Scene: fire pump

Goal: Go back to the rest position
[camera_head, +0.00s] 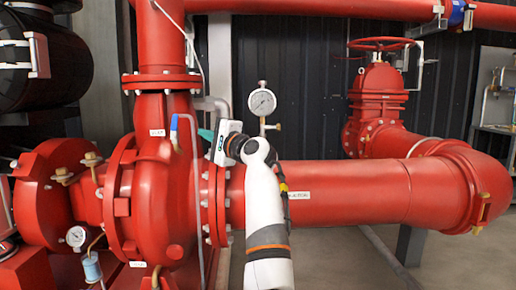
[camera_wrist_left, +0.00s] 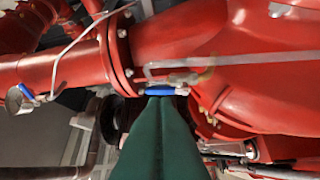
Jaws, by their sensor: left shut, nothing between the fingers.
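My left arm is white and rises from the bottom of the head view. Its gripper (camera_head: 204,134) points left, with teal fingers shut and empty. In the left wrist view the green fingers (camera_wrist_left: 160,103) are together. Their tips lie just below a small valve with a blue lever (camera_wrist_left: 162,91) in that picture. In the head view the blue lever (camera_head: 174,122) stands upright on a thin pipe, left of the fingertips. I cannot tell whether fingers and lever touch. My right gripper is not in view.
The red pump body (camera_head: 165,195) is close to my left gripper. A large red pipe (camera_head: 350,193) runs right behind my arm. A pressure gauge (camera_head: 262,102) stands above it. A red handwheel valve (camera_head: 378,95) is further back. Grey floor shows at the lower right.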

